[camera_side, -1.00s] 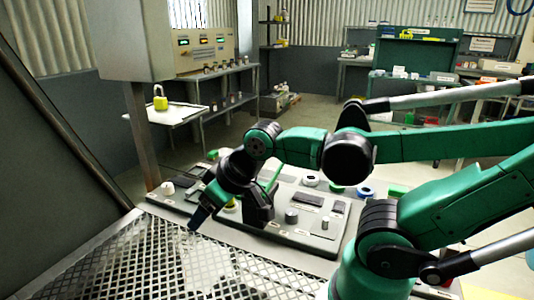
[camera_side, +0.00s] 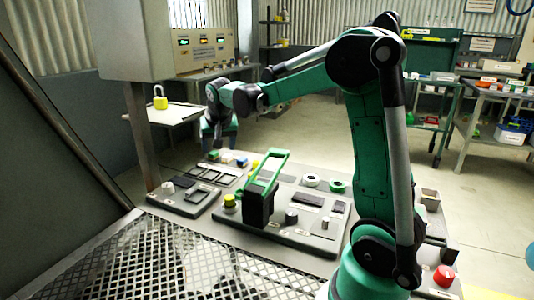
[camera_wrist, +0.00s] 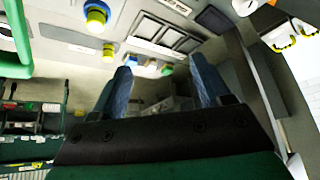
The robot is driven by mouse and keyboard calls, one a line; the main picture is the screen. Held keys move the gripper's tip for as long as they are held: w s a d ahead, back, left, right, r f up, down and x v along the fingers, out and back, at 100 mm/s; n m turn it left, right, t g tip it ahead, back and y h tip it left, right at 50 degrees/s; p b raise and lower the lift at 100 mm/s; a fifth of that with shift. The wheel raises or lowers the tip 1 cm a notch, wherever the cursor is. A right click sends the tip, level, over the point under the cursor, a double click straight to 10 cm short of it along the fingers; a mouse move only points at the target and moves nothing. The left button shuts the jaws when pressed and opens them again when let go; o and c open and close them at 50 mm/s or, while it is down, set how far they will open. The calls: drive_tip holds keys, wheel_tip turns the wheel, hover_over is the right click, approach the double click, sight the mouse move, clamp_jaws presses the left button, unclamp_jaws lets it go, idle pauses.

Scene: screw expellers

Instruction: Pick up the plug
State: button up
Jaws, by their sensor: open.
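My gripper (camera_side: 216,143) hangs above the far edge of the panel, fingers pointing down. In the wrist view its two blue fingers (camera_wrist: 160,66) are spread apart with nothing held between them. In the side view, a green piece (camera_side: 213,155) and a blue piece (camera_side: 241,161) sit at the panel's back edge. I cannot tell which piece is the plug.
A green handle (camera_side: 281,165) on a black block (camera_side: 258,207) rises from the panel. A yellow knob (camera_side: 229,200) is beside it. A red button (camera_side: 444,275) is at the lower right. Perforated mesh (camera_side: 150,265) lies in front.

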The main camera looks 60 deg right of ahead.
drive_tip(key=d+f+m+g, duration=0.2)
drive_tip(key=d+f+m, duration=0.15)
drive_tip(key=d, duration=0.45)
drive_tip(key=m+g+h, duration=0.1)
drive_tip(key=m, duration=0.2)
hover_over(256, 162)
drive_tip(key=a, duration=0.3)
drive_tip(key=shift+n, duration=0.25)
drive_tip(key=f, duration=0.5)
drive_tip(key=shift+s+f, duration=0.15)
drive_tip(key=shift+s, duration=0.15)
drive_tip(key=shift+x, duration=2.85)
drive_tip(key=shift+s+d, duration=0.1)
clamp_jaws()
